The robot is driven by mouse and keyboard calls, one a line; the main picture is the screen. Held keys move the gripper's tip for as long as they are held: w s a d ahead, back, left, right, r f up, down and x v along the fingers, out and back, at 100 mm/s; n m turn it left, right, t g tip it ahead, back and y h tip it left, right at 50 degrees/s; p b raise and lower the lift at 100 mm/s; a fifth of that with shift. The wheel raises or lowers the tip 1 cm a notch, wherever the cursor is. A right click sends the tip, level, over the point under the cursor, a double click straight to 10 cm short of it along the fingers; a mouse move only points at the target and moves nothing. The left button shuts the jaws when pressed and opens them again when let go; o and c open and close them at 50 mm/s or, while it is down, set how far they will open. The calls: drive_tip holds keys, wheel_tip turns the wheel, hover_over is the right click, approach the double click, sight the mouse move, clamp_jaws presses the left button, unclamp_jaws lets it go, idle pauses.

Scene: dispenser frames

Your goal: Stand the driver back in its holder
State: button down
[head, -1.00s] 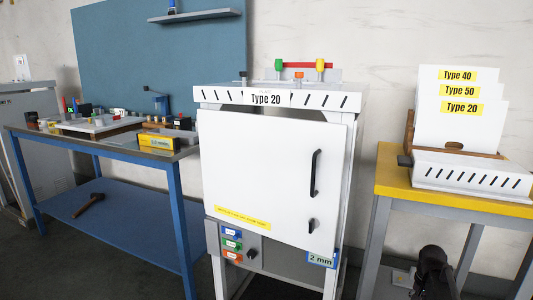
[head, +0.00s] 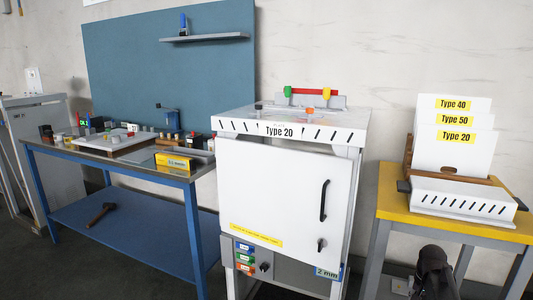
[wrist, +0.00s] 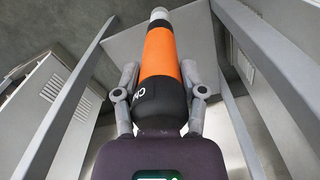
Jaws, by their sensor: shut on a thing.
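The driver (wrist: 161,62), with an orange body, black lower end and pale tip, is in the wrist view. My gripper (wrist: 163,82) is shut on it, with a grey finger on each side of the black part. The driver extends away from the gripper toward the top of the picture. I cannot tell for certain which thing is the holder. A small blue-topped item (head: 183,22) stands on the wall shelf (head: 204,38).
A white Type 20 cabinet (head: 280,185) with a shut door stands in the middle. A blue workbench (head: 125,165) holding several small items is on the left. A yellow-topped table (head: 400,198) with labelled panels (head: 455,150) is on the right. A hammer (head: 100,213) lies on the bench's lower shelf.

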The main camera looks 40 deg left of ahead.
wheel_tip(320, 180, up, 28)
drive_tip(key=p, duration=2.6)
drive_tip(key=shift+s+f, duration=0.25)
